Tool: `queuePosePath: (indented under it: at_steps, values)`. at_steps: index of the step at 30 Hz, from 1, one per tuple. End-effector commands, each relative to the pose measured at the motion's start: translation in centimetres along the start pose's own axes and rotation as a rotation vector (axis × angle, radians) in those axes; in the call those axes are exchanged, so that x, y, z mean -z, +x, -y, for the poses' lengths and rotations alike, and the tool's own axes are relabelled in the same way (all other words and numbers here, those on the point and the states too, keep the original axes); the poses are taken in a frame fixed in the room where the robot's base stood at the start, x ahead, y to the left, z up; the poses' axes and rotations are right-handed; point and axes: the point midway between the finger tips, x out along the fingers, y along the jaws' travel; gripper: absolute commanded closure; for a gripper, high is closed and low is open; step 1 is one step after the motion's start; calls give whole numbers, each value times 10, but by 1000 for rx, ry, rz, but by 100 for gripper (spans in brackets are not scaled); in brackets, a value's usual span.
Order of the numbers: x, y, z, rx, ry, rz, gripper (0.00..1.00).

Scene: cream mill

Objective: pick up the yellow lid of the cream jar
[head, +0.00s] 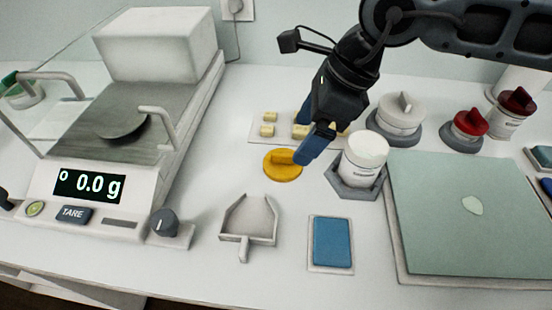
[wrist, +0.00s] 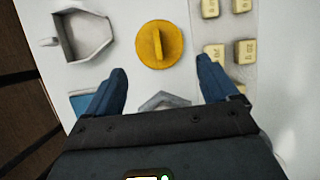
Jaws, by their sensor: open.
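The yellow lid (head: 281,165) lies flat on the white table, a round disc with a raised bar grip across its top. In the wrist view the yellow lid (wrist: 160,44) lies ahead of my fingertips, between their lines, with its bar pointing roughly along the fingers. My gripper (head: 307,138) is open and empty, with blue fingers; one finger overlaps the lid's right edge in the head view. In the wrist view my gripper (wrist: 162,78) has its two fingers wide apart. The white cream jar (head: 364,160) stands in a grey hexagonal holder just right of my gripper.
A scale (head: 110,180) reading 0.0 g stands at left. A grey scoop-shaped tray (head: 249,225) and a blue pad (head: 332,243) lie in front. Small yellow blocks (head: 267,130) sit behind the lid. A green mat (head: 440,250) and red-knobbed pieces (head: 470,123) are at right.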

Motion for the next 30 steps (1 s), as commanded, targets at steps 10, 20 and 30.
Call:
queuePosePath:
  at_steps: [10, 20, 30]
  values:
    - [-3, 38, -2, -5, 0, 5, 13]
    - [-3, 70, -1, -2, -1, 5, 13]
    - [-2, 69, -1, -2, -1, 6, 28]
